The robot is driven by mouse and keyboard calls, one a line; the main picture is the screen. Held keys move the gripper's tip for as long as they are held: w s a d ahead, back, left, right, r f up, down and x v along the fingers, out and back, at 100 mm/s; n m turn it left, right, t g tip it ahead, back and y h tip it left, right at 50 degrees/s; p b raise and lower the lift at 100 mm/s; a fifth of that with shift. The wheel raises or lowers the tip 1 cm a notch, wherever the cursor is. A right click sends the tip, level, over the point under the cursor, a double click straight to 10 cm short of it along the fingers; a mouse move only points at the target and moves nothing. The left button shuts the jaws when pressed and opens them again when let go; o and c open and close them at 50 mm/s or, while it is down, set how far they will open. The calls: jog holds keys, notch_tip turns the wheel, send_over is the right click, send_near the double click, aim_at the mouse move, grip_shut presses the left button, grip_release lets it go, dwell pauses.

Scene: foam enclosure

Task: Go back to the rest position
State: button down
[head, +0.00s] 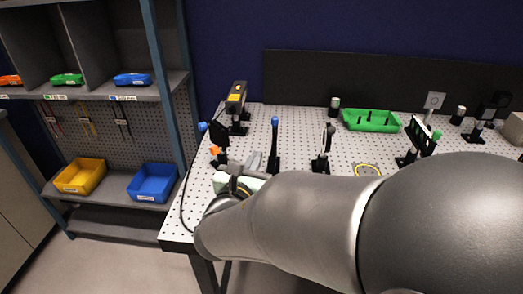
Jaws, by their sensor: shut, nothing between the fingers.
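My large grey arm fills the lower right of the head view and reaches left across the front of the perforated table (185,222). My gripper's fingers cannot be made out; the arm's end is hidden behind its own links or blends with the small parts near the table's front left. A pale block-like shape and a dark ring show just above the arm's bend, but I cannot tell whether they are mine.
Posts stand on the table, including a blue-topped post (274,148). A black and yellow device (236,100) stands at the back left, a green tray (371,121) at the back. Left is a shelf with a yellow bin (80,176) and a blue bin (153,183). Floor between is clear.

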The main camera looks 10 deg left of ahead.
jog(key=s+d+f+m+g+h, duration=0.1)
jog(key=d+m+g+h, duration=0.1)
jog(key=d, duration=0.5)
jog(key=d+f+m+g+h, duration=0.2)
jog(key=d+m+g+h, duration=0.1)
jog(key=d+m, duration=0.4)
jog(key=s+d+f+m+g+h, duration=0.1)
jog(key=d+m+g, duration=0.3)
jog(key=d, duration=0.5)
jog(key=shift+s+f+m+h, duration=0.3)
jog(key=shift+f+m+h, duration=0.1)
jog(key=shift+h, duration=0.5)
jog(key=s+d+f+m+g+y, duration=0.1)
jog(key=s+d+f+m+g, duration=0.3)
jog(key=s+d+m+g, duration=0.3)
jog(key=s+a+f+m+g+y+p, duration=0.1)
jog(key=s+a+f+m+y, duration=0.1)
jog(key=s+m+y, duration=0.6)
jog(key=s+m, duration=0.1)
jog(key=m, duration=0.5)
jog(key=shift+a+g, duration=0.2)
jog(key=shift+g, duration=0.1)
jog(key=shift+f, duration=0.1)
